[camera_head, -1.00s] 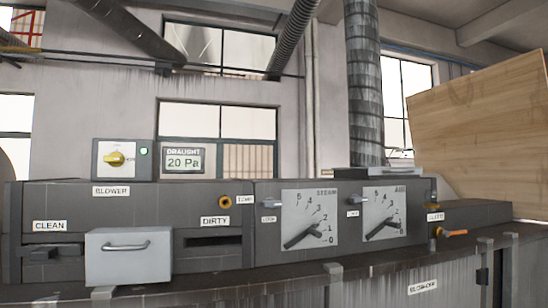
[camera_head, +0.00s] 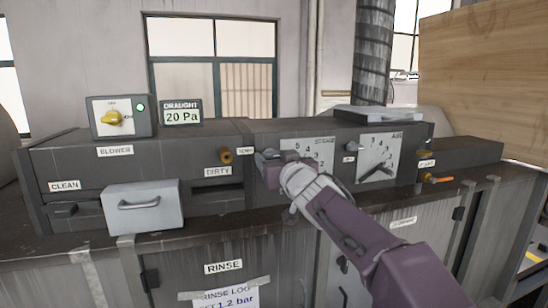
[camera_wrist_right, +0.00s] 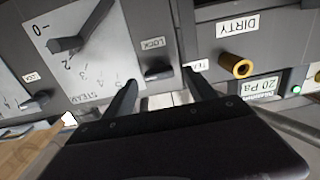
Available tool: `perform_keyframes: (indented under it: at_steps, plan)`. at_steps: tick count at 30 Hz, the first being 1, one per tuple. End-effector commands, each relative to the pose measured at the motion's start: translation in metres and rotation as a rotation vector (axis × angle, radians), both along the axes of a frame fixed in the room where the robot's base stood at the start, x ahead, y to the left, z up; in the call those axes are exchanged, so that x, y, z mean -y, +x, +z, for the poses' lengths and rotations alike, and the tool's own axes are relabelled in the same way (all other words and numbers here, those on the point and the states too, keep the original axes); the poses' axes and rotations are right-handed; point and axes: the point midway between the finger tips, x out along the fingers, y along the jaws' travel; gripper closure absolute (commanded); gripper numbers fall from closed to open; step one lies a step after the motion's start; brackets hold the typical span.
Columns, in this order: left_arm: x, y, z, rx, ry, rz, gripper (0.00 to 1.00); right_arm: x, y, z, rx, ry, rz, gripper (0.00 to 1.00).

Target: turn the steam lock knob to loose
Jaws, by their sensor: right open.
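The steam lock knob (camera_head: 265,155) is a small grey lever knob beside the steam dial (camera_head: 318,148), partly hidden by my right gripper in the head view. In the wrist view, which is turned upside down, the knob (camera_wrist_right: 158,72) lies between the two fingertips with its LOCK label (camera_wrist_right: 152,44) beside it. My right gripper (camera_head: 274,170) is at the panel in front of the knob. Its fingers (camera_wrist_right: 160,78) are open on either side of the knob, with gaps showing; I cannot tell its exact depth. The steam dial's lower part is hidden by my gripper in the head view.
A second dial (camera_head: 377,157) with its own grey lock knob (camera_head: 350,147) is to the right. A brass knob (camera_head: 226,156) is close on the left. A grey drawer box (camera_head: 143,207) sticks out at the lower left. An orange-handled valve (camera_head: 438,180) is at far right.

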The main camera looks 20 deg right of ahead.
Motion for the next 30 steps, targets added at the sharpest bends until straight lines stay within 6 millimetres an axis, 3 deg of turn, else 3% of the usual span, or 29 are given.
perform_keyframes:
  at_steps: [4, 12, 18, 19, 30]
  plan:
    - [0.0001, 0.0001, 0.0022, 0.0, 0.0, 0.0, 0.64, -0.0006, 0.0139, 0.0006, 0.0, -0.001, 0.0, 0.35]
    - [0.0001, 0.0001, 0.0021, 0.0, 0.0, 0.0, 0.64, -0.0004, 0.0156, 0.0004, 0.0, 0.0, 0.0, 0.37]
    - [0.0001, 0.0001, 0.0021, 0.0, 0.0, 0.0, 0.64, -0.0003, 0.0155, 0.0003, 0.0, 0.0, 0.0, 0.93]
    - [0.0001, 0.0001, 0.0021, 0.0, 0.0, 0.0, 0.64, -0.0003, 0.0155, 0.0003, 0.0, 0.0, 0.0, 0.97]
    - [0.0, 0.0, 0.0016, 0.0, 0.0, 0.0, 0.64, -0.0006, 0.0155, -0.0001, 0.002, -0.08, -0.001, 0.97]
